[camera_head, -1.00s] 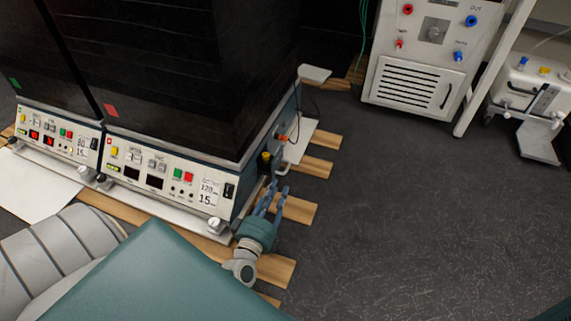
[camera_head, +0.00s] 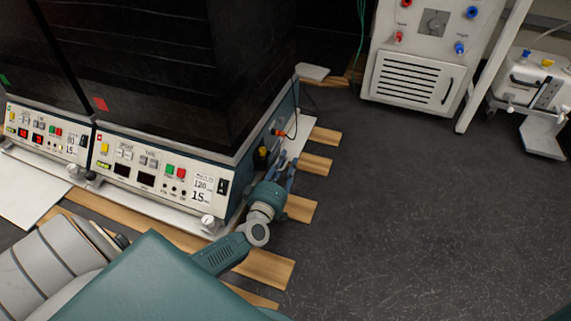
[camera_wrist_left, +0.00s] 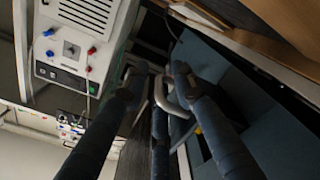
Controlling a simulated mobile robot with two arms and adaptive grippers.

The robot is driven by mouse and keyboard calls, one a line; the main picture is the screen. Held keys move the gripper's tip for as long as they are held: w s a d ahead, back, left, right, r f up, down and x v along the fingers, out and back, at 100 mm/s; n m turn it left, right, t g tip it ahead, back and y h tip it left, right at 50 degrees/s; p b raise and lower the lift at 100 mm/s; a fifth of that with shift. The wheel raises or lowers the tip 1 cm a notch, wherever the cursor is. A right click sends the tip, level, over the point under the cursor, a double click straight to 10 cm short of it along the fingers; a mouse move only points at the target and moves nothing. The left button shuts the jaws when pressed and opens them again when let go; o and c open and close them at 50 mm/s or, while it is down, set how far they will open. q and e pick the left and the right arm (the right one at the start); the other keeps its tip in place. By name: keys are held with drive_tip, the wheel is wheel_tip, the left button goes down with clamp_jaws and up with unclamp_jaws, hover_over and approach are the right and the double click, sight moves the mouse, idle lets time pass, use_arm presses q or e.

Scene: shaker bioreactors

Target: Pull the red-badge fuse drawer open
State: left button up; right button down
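The red-badge unit, with a red square badge (camera_head: 101,104), is the nearer dark cabinet, above a white control panel (camera_head: 150,165). Its blue side face (camera_head: 284,117) carries an orange plug and a yellow-and-black fitting (camera_head: 263,153). My left gripper (camera_head: 285,162) is beside this side face, low down. In the left wrist view, a pale metal loop handle (camera_wrist_left: 172,98) shows between the spread fingers (camera_wrist_left: 155,85); I cannot tell whether they touch it. In the head view the gripper hides the handle. I cannot make out the drawer front. My right gripper is out of view.
A second unit with a green badge (camera_head: 5,79) stands at left. Wooden slats (camera_head: 300,209) stick out under the units. A white machine with a vent (camera_head: 407,80) and a small wheeled device (camera_head: 533,90) stand at the back right. The dark floor (camera_head: 420,220) is clear.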

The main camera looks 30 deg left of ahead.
use_arm(q)
clamp_jaws()
drive_tip(key=d, duration=0.2)
drive_tip(key=d+p, duration=0.1)
drive_tip(key=shift+w+d+p, duration=0.3)
drive_tip(key=shift+w+d, duration=0.1)
unclamp_jaws()
